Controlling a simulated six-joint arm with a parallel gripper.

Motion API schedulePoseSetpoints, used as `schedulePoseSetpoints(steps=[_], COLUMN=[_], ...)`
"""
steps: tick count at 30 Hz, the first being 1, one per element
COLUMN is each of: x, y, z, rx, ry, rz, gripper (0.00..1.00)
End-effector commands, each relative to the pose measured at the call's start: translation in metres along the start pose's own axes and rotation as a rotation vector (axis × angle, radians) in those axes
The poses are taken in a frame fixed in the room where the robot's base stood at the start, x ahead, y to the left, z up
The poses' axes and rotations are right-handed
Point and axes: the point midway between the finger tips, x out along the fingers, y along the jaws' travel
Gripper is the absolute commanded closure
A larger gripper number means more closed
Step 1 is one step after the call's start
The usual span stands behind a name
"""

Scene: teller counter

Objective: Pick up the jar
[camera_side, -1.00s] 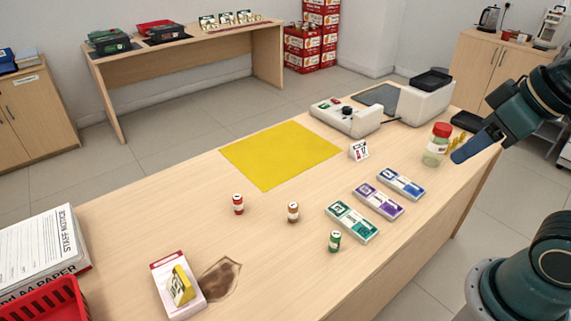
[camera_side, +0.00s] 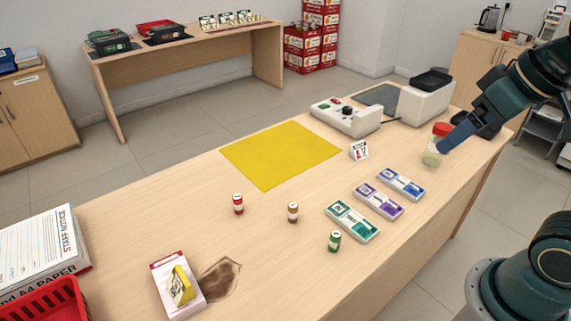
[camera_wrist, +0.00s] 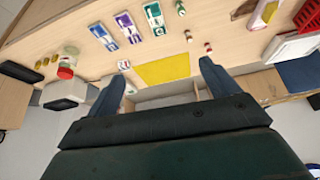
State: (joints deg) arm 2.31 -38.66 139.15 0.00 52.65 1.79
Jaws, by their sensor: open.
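The jar (camera_side: 431,159) is clear with a red lid and stands upright at the right end of the counter. It also shows in the wrist view (camera_wrist: 68,60), left of my gripper's fingers. My gripper (camera_side: 442,147) is at the jar in the side view, its blue finger overlapping the jar's right side; I cannot tell if they touch. In the wrist view my gripper (camera_wrist: 163,80) has its two fingers wide apart, with nothing between them but the distant counter and yellow mat.
A white machine (camera_side: 420,102) and a keypad device (camera_side: 345,117) stand behind the jar. A small calendar card (camera_side: 359,150) and banknote bundles (camera_side: 401,183) lie to its left. A yellow mat (camera_side: 280,154) and small coin rolls (camera_side: 293,212) are further left.

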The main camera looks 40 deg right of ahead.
Motion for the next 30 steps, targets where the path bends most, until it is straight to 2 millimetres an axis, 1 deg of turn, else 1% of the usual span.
schedulePoseSetpoints(steps=[8,14,21,26,30], x=[0.000,0.008,0.024,0.040,0.056], y=[0.024,0.050,0.090,0.122,0.154], z=[-0.056,-0.098,-0.141,-0.166,-0.183], rx=[0.171,0.306,0.469,0.580,0.676], ry=[-0.055,-0.094,-0.139,-0.168,-0.192], rz=[0.048,0.084,0.127,0.155,0.179], gripper=[0.13,0.13,0.13,0.13,0.13])
